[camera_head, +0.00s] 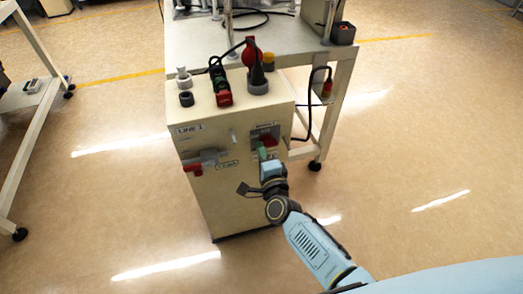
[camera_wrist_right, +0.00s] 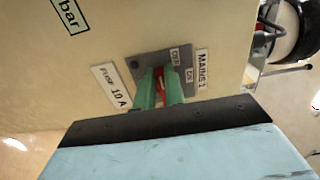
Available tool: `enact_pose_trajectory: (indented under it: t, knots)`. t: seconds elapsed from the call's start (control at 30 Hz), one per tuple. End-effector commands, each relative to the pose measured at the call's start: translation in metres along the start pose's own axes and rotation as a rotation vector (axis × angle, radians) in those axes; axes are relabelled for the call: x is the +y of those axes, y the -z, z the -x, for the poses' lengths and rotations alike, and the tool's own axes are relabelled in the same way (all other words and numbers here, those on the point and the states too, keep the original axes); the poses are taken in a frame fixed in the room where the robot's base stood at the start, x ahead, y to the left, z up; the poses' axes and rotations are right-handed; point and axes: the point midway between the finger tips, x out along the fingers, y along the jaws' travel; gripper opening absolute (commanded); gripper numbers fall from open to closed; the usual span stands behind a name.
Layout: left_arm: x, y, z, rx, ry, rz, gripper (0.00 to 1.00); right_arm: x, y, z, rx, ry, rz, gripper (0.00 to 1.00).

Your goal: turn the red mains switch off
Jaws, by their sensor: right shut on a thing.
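The red mains switch (camera_head: 269,141) sits on a dark plate on the front of the cream cabinet (camera_head: 215,205), at its upper right. In the right wrist view the red switch lever (camera_wrist_right: 160,83) is between the green fingers of my right gripper (camera_wrist_right: 160,88), which is shut on it. The plate (camera_wrist_right: 149,61) carries OFF and ON labels, with a MAINS 1 label (camera_wrist_right: 202,68) beside it. My right gripper also shows in the head view (camera_head: 263,152), at the switch. The fingers hide part of the lever, so its position is unclear. My left gripper is out of view.
A red-handled valve (camera_head: 193,168) is on the cabinet front, left of the switch. The cabinet top holds a red connector (camera_head: 222,93) and a dark post with a red top (camera_head: 256,72). A workbench (camera_head: 205,35) stands behind. The floor around is clear.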

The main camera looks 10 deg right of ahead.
Motion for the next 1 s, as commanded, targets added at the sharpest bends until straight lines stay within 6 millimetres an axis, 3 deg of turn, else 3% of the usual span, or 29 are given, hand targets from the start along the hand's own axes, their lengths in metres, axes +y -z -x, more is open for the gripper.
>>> enact_pose_trajectory:
  t: [0.4,0.43,0.6,0.87,1.0]
  knots:
    - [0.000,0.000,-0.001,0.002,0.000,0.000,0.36,0.001,0.000,0.001,0.000,-0.002,0.011,0.00]
    - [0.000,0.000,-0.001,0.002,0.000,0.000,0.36,0.001,0.000,0.001,0.000,-0.002,0.011,0.12]
    - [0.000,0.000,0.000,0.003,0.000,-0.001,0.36,0.001,0.000,0.000,0.000,-0.002,0.010,0.33]
    - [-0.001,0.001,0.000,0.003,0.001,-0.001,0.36,0.001,0.000,0.001,0.000,-0.001,0.009,0.33]
    - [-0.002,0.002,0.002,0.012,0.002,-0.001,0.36,0.001,0.000,0.010,0.000,-0.002,0.009,0.33]
